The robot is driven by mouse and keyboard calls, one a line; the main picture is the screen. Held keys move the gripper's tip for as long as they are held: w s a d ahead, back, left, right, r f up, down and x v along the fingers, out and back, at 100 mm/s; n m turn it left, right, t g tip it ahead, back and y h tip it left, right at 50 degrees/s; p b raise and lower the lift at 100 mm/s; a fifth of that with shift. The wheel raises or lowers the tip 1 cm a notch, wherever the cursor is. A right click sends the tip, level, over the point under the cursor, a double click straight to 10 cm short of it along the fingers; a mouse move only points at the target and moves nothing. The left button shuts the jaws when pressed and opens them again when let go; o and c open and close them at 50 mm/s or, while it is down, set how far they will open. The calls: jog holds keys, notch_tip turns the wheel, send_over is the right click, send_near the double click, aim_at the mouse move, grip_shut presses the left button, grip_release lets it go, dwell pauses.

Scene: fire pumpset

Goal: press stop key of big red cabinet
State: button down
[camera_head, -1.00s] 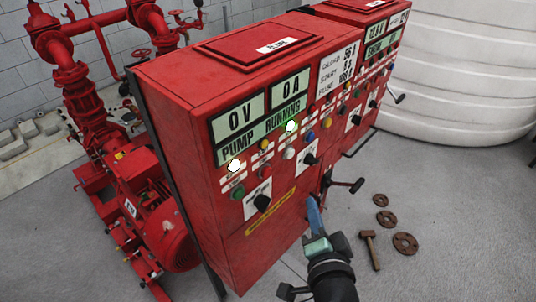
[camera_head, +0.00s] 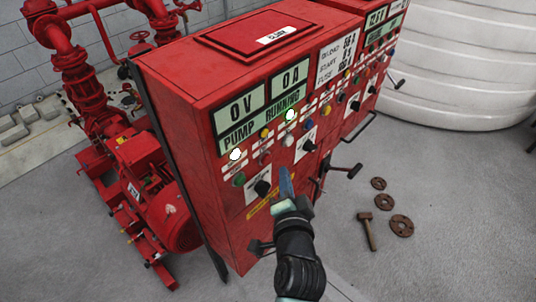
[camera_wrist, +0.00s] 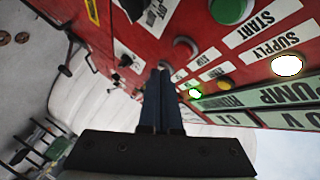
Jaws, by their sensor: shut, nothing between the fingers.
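The big red cabinet (camera_head: 205,135) stands in the middle of the head view, its lit panel facing right. A green button (camera_head: 238,180) sits low on the left of the panel; in the wrist view the green button (camera_wrist: 231,9) has a START label. A reddish round button (camera_head: 264,158) is to its right, below a yellow lamp; it appears to be the stop key, but its label is unreadable. The likely stop key (camera_wrist: 185,47) also shows in the wrist view, just beyond my fingertips. My gripper (camera_head: 285,178) is shut and empty in front of the panel; contact is unclear.
A black rotary knob (camera_head: 262,188) and a lever handle (camera_head: 345,171) stick out near my gripper. A hammer (camera_head: 367,230) and rusty flanges (camera_head: 401,226) lie on the floor at right. Red pump piping (camera_head: 80,90) stands left. A white tank (camera_head: 465,75) is behind.

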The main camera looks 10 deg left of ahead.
jog(key=shift+w+a+p, duration=0.3)
jog(key=shift+w+a, duration=0.25)
jog(key=shift+a, duration=0.25)
dwell(0.4)
dwell(1.1)
jog(key=shift+w+a, duration=0.2)
jog(key=shift+a, duration=0.15)
jog(key=shift+w+a+p, duration=0.25)
jog(key=shift+a+p, duration=0.1)
jog(key=shift+p, duration=0.15)
dwell(0.7)
jog(key=shift+s+d+b, duration=0.35)
jog(key=shift+s+d, duration=0.15)
jog(key=shift+d, duration=0.2)
